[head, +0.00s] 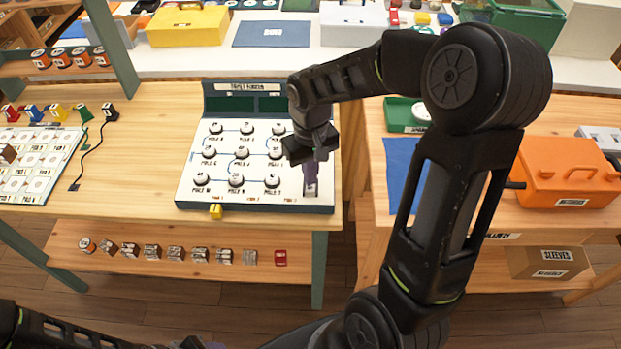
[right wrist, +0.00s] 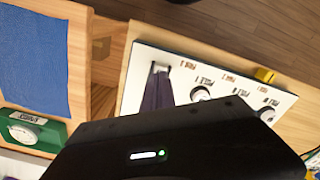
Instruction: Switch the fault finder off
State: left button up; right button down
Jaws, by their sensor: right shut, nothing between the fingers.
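The fault finder (head: 183,198) is a white panel with rows of round, labelled pole knobs joined by blue lines and a dark green raised back. It lies on the wooden table. My right gripper (head: 311,188) is shut, pointing down at the panel's front right corner. In the right wrist view its purple fingers (right wrist: 158,80) end at a small pale grey part (right wrist: 160,67), perhaps the switch; contact and the switch position cannot be told. A yellow piece (head: 215,211) sits at the panel's front edge. My left gripper (head: 203,344) barely shows at the bottom edge, jaws unclear.
A second table on the right holds a blue mat (head: 398,165), a green dial unit (head: 402,113) and an orange case (head: 568,178). A gap separates the tables. A white board (head: 62,143) and coloured plugs are left of the panel. A shelf below holds several small blocks.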

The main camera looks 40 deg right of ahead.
aim_at(311, 188)
jog(key=shift+r+p, duration=1.45)
jog(key=shift+r, duration=0.9)
